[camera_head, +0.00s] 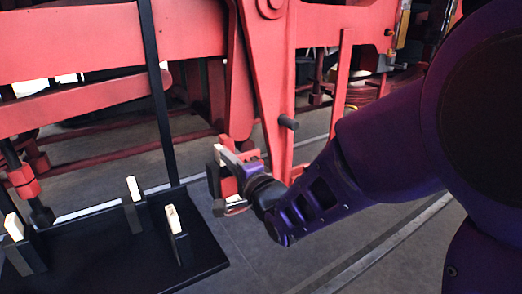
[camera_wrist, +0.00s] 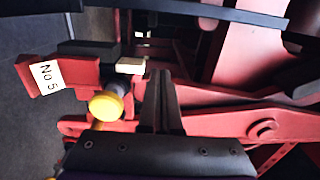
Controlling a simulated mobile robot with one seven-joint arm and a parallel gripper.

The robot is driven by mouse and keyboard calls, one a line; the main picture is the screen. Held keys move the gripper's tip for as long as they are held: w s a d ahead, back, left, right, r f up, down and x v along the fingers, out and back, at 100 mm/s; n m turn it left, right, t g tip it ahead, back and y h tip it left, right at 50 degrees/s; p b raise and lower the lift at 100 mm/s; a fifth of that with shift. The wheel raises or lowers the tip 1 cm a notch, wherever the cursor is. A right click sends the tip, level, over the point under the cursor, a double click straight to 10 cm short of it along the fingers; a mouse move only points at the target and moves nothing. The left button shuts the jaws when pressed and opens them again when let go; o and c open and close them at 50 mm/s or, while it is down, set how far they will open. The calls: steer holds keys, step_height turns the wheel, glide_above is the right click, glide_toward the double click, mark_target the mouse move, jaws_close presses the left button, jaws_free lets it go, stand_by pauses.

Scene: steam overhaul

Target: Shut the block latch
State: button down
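In the wrist view a red block (camera_wrist: 62,72) carries a white "No 5" label. A yellow round knob (camera_wrist: 106,105) sits at its lower right and a pale piece (camera_wrist: 131,66) at its upper right. I cannot tell for sure which part is the latch, or whether it is open. My gripper (camera_wrist: 163,75) has its two dark fingers close together, with nothing seen between them. They are just right of the knob and pale piece, apparently apart from the knob. In the head view my gripper's fingers are not clear; a small red and black assembly (camera_head: 226,174) shows at the wrist's end.
A black stand (camera_head: 120,262) with upright posts bearing pale labelled blocks (camera_head: 172,217) is at lower left, with a tall black bar (camera_head: 158,95). Red machine frames (camera_head: 75,42) fill the back. Grey floor lies between.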

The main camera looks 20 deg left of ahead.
steer(key=shift+s+a+r+p, duration=0.25)
steer(key=shift+s+r, duration=0.05)
steer(key=shift+r, duration=0.35)
steer(key=shift+s+a+r+p, duration=0.25)
steer(key=shift+s+a+r, duration=0.05)
steer(key=shift+r, duration=0.3)
steer(key=shift+s+a+r+p, duration=0.25)
steer(key=shift+s+r, duration=0.05)
steer(key=shift+r, duration=0.35)
steer(key=shift+r, duration=0.1)
steer(key=shift+s+a+r+p, duration=0.25)
steer(key=shift+s+r+p, duration=0.05)
steer(key=shift+r, duration=0.35)
steer(key=shift+s+a+r+p, duration=0.2)
steer(key=shift+s+r+p, duration=0.05)
steer(key=shift+r, duration=0.45)
steer(key=shift+s+a+r+p, duration=0.25)
steer(key=shift+s+r+p, duration=0.05)
steer(key=shift+r, duration=0.35)
steer(key=c, duration=0.9)
jaws_free()
steer(key=shift+b+v, duration=0.6)
steer(key=shift+v, duration=2.95)
steer(key=shift+r, duration=0.1)
